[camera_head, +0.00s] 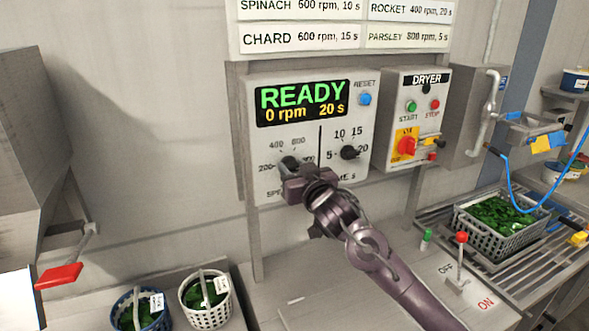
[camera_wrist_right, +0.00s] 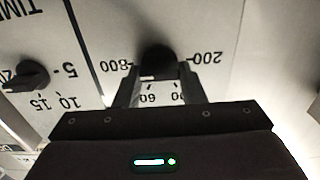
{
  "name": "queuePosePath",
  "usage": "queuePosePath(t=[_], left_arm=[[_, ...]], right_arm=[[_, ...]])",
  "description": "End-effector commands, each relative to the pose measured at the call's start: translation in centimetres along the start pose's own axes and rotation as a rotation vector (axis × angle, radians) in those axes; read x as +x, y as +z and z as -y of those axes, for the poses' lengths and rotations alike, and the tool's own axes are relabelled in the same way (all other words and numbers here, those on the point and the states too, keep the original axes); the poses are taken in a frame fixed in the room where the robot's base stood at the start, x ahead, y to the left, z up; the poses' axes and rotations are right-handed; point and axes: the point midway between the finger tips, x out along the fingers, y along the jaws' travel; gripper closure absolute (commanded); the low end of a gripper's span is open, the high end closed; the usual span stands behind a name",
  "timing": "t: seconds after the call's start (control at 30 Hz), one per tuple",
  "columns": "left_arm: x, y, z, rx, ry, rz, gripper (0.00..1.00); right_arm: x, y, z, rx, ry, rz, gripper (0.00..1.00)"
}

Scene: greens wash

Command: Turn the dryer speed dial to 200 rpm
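The black speed dial (camera_head: 288,162) sits at the lower left of the dryer's control panel, and labels 200, 400, 600 and 800 surround it. The display (camera_head: 302,103) above it reads READY, 0 rpm, 20 s. My right gripper (camera_head: 296,174) is at the speed dial and partly covers it. In the right wrist view, which is upside down, the dial (camera_wrist_right: 157,60) sits between the tips of my right gripper (camera_wrist_right: 158,78). The fingers stand apart, one on each side; firm contact does not show. The dial's pointer is hard to read. My left gripper is not in view.
The time dial (camera_head: 349,152) is close by on the right, with the blue reset button (camera_head: 365,99) above. A dryer switch box (camera_head: 408,118) stands further right. Below are baskets of greens (camera_head: 507,222) and a red-knobbed lever (camera_head: 461,238).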

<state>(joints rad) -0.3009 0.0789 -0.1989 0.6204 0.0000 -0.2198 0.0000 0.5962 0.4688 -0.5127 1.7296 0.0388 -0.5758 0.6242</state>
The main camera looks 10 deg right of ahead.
Motion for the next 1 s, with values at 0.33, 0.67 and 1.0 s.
queuePosePath(t=[0.33,0.67,1.0], left_arm=[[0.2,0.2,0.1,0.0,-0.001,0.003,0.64],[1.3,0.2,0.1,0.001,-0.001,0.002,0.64],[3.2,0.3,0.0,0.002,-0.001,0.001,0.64]], right_arm=[[0.0,0.0,0.0,-0.024,0.0,0.0,0.86],[0.0,0.2,0.1,-0.209,0.0,0.0,0.86],[0.0,0.3,0.2,-0.53,0.0,-0.001,0.86]])
